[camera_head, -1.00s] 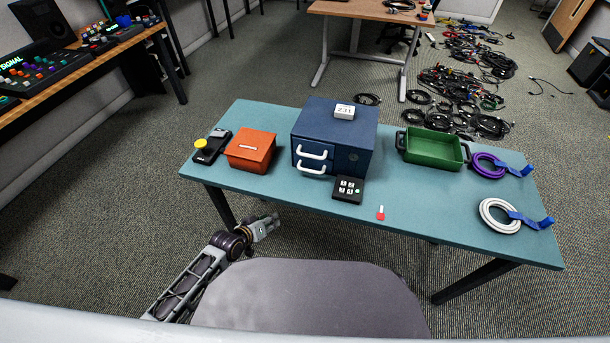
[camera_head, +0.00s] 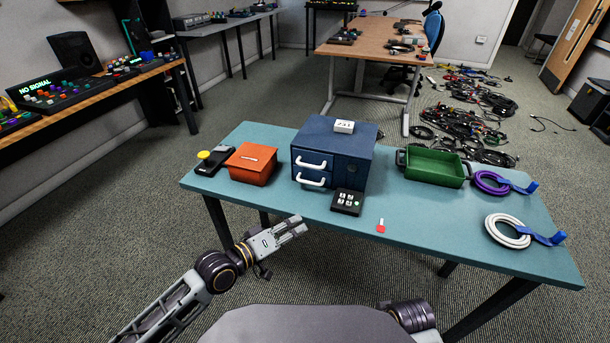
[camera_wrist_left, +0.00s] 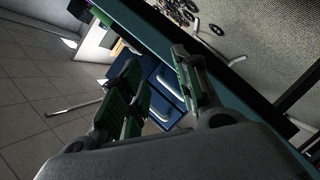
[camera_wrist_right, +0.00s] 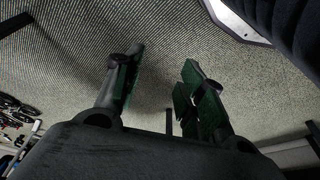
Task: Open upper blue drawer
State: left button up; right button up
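The blue cabinet (camera_head: 345,172) stands on the teal table with two drawers on its left front. The upper blue drawer (camera_head: 301,155) is shut and has a white handle (camera_head: 310,165). The lower drawer has its own white handle (camera_head: 311,183) and is also shut. My left gripper (camera_head: 300,226) is open and empty, in front of the table's near edge and short of the drawers. In the left wrist view, the blue drawer fronts show beyond and between the open fingers (camera_wrist_left: 157,62). My right gripper (camera_wrist_right: 163,65) is open and empty over the floor, outside the head view.
An orange box (camera_head: 251,164) and a black device with a yellow knob (camera_head: 204,155) are left of the cabinet. A black keypad (camera_head: 347,202) lies before it. A green tray (camera_head: 433,168), purple cable (camera_head: 488,183) and white cable (camera_head: 506,231) are to the right. A red-white tag (camera_head: 381,227) lies near the edge.

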pick_arm(q)
jog(key=w+a+r+n+t+h, duration=0.2)
jog(key=w+a+r+n+t, duration=0.2)
jog(key=a+r+n, duration=0.1)
jog(key=shift+w+a+r+n+b, duration=0.2)
jog(key=shift+r+n+b, duration=0.2)
jog(key=shift+r+n, duration=0.55)
pick_arm(e)
jog(key=shift+s+a+f, duration=0.35)
jog(key=shift+a+f, duration=0.05)
jog(key=shift+f, duration=0.2)
jog(key=shift+s+a+f, duration=0.3)
jog(key=shift+a+f, duration=0.1)
jog(key=shift+f, duration=0.2)
pick_arm(q)
jog(key=shift+w+d, duration=0.15)
jog(key=shift+d, duration=0.05)
jog(key=x, duration=1.3)
jog(key=shift+w, duration=0.15)
jog(key=shift+d, duration=0.1)
pick_arm(e)
jog(key=shift+w+r, duration=0.1)
pick_arm(q)
grip_shut()
